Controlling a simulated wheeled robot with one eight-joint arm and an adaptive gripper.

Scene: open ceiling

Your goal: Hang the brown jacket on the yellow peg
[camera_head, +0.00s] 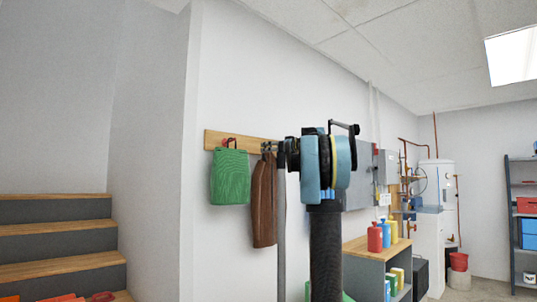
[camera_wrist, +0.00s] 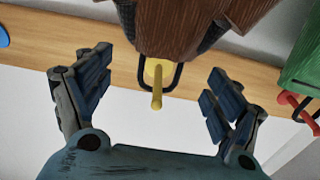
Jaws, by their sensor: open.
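The brown jacket (camera_head: 263,205) hangs against the wall below a wooden rail in the head view. Its collar end (camera_wrist: 190,22) fills the top middle of the wrist view, which looks inverted. A dark loop from the jacket appears to pass around the yellow peg (camera_wrist: 157,98), which sticks out from the rail. My gripper (camera_wrist: 160,68) is open, with one finger on each side of the peg and loop. Neither finger visibly touches the jacket or the loop. In the head view my wrist hides the rail's right part, and the fingertips are hard to make out.
A green garment (camera_head: 230,177) hangs left of the jacket, its loop by a red peg (camera_wrist: 296,102). A blue peg (camera_wrist: 3,38) shows at the rail's (camera_head: 217,139) other side. Bottles (camera_head: 375,237) stand on a shelf unit at right; wooden stairs (camera_head: 55,239) rise at left.

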